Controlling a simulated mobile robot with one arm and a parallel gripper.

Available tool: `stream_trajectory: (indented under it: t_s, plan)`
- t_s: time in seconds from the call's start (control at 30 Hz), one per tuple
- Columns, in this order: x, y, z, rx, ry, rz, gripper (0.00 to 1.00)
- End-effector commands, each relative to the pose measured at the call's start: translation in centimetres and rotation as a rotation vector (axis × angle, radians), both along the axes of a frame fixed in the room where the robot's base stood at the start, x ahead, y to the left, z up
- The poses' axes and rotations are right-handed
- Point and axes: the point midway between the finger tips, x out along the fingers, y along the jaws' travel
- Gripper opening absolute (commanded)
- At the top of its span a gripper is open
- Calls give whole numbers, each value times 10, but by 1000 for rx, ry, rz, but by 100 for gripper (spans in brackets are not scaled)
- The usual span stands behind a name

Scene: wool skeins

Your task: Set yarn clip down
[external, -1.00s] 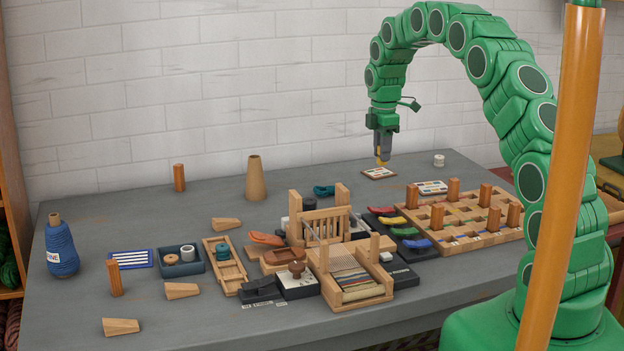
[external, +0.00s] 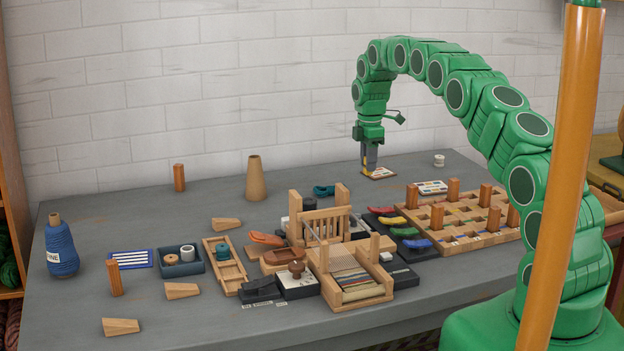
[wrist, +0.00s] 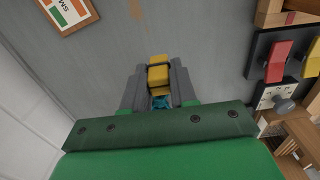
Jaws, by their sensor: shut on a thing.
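The framed card also shows at the upper left of the wrist view (wrist: 68,13). A wooden grid with pegs (external: 470,216), a small loom (external: 345,275) and a cardboard cone (external: 254,178) stand around. Bare table surrounds the clip.

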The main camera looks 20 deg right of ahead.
Motion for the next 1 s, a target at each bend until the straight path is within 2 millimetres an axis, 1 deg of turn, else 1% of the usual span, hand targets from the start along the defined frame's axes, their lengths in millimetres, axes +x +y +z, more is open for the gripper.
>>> stream_trajectory:
  t_s: [0.1,0.2,0.67,0.83,0.9,1.0]
  plan:
    - [8,0,-9,0,-1,0,0]
    - [11,0,-16,0,3,0,0]
    - [22,0,-25,0,-2,0,0]
    - [21,0,-49,0,1,-1,0]
    - [21,0,-55,0,0,-1,0]
    - [21,0,-56,0,-1,-1,0]
